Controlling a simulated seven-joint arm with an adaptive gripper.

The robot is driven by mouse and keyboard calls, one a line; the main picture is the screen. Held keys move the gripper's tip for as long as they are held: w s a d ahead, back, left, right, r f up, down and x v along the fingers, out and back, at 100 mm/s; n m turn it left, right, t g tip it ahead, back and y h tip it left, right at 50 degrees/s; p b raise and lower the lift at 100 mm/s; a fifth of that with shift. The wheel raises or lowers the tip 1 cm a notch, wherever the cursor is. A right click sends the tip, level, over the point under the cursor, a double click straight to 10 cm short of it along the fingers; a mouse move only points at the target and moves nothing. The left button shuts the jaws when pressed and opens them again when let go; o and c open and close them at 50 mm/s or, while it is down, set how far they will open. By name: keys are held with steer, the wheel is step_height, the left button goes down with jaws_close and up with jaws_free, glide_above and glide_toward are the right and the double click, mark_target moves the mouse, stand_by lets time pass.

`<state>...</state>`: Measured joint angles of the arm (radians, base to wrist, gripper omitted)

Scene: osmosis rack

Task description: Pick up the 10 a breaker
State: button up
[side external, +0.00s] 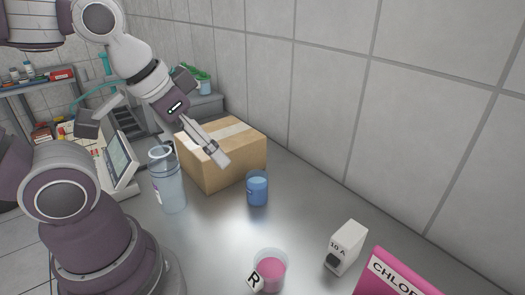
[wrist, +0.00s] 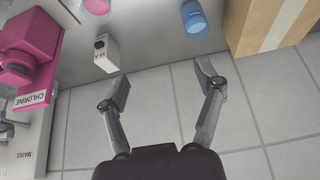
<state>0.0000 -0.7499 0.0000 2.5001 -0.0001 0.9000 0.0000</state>
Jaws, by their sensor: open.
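The 10 A breaker (side external: 346,247) is a small white block with a dark switch, standing on the metal table at the lower right of the side view. In the wrist view the breaker (wrist: 106,53) is at the upper left, beyond the left finger. My gripper (side external: 222,160) is high over the cardboard box in the side view, well away from the breaker. In the wrist view my gripper (wrist: 164,82) has its two fingers wide apart with nothing between them.
A pink chlorine box (side external: 400,275) stands right of the breaker. A beaker of pink liquid (side external: 271,268), a blue beaker (side external: 257,189), a tall clear bottle (side external: 168,180) and a cardboard box (side external: 240,160) stand on the table. A tiled wall (side external: 420,110) runs behind. The table's middle is clear.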

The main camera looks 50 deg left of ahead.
steer(key=g, duration=0.1)
glide_toward(349, 234)
steer(key=shift+w+a+f+n, duration=0.1)
steer(key=shift+w+f+n, duration=0.15)
steer(key=shift+f, duration=0.3)
steer(key=shift+w+f+n, duration=0.15)
steer(key=shift+w+f, duration=0.2)
steer(key=shift+f, duration=0.15)
steer(key=x, duration=1)
steer(key=shift+f, duration=0.3)
jaws_close()
